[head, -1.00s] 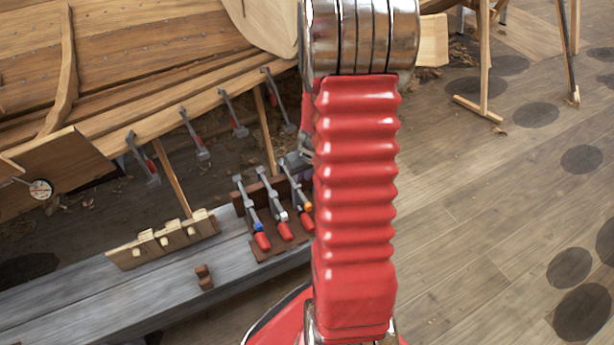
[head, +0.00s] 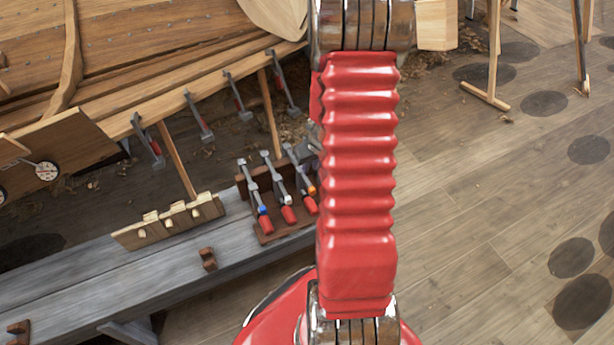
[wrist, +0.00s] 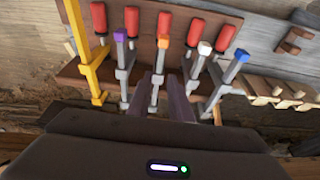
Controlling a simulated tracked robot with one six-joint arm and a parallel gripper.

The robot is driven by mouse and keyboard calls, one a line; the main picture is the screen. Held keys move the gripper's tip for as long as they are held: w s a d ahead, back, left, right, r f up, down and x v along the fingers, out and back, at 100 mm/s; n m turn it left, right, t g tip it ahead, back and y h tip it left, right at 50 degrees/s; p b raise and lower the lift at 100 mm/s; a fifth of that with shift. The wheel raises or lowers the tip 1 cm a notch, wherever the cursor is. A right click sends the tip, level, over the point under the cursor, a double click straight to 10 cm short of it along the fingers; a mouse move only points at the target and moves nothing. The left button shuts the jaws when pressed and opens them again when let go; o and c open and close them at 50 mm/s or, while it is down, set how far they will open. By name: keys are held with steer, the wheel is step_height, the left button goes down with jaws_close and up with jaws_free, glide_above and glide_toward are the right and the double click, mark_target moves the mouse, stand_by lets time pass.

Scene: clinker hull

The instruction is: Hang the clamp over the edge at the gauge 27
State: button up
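Several bar clamps with red handles stand in a brown rack (head: 267,238). In the head view I see a blue-marked clamp (head: 252,192), a white-marked clamp (head: 276,182) and an orange-marked clamp (head: 299,172). The wrist view also shows a yellow clamp (wrist: 88,60) and a purple-marked clamp (wrist: 122,62). My gripper (wrist: 165,80) is open, its two fingers apart and close to the orange-marked clamp's bar (wrist: 156,92); contact cannot be told. The gripper is hidden behind my arm in the head view. A round gauge (head: 47,171) is on a hull board; its number is unreadable.
Several clamps (head: 198,117) hang along the hull's lower plank edge (head: 180,100). A grey bench (head: 90,275) carries the rack, a pegged wooden strip (head: 170,222) and a small brown block (head: 207,259). A trestle (head: 490,60) stands at right; the floor (head: 470,230) there is mostly free.

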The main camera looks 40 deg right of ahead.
mark_target(307, 181)
steer(key=shift+x, duration=5.65)
steer(key=shift+s+a, duration=0.2)
steer(key=shift+s, duration=0.4)
steer(key=shift+c, duration=0.4)
steer(key=shift+o, duration=1.2)
steer(key=shift+r, duration=3.55)
